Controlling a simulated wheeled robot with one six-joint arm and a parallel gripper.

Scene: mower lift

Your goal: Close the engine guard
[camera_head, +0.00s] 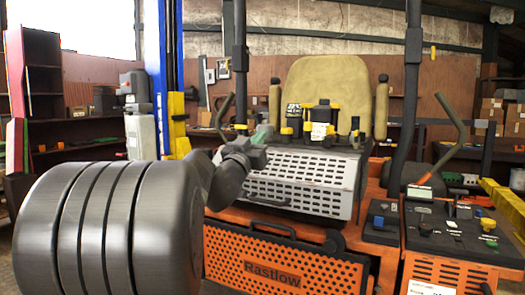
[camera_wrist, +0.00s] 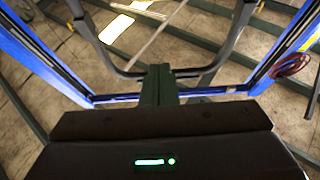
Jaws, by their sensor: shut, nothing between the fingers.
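The orange mower (camera_head: 385,262) faces me. A grey perforated panel (camera_head: 300,185) sits tilted in front of its seat. I cannot tell for sure which panel is the engine guard. My gripper (camera_head: 262,137) is at the upper left of the grey panel, close to its top edge; I cannot tell whether it touches. In the wrist view my gripper (camera_wrist: 160,72) has its dark green fingers together, with nothing seen between them.
The seat (camera_head: 328,88) stands behind the grey panel. A control console (camera_head: 450,225) is at the right. Dark upright posts (camera_head: 412,80) and a blue lift column (camera_head: 163,65) rise nearby. The wrist view shows blue rails (camera_wrist: 50,55) and curved dark bars (camera_wrist: 100,45) over a concrete floor.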

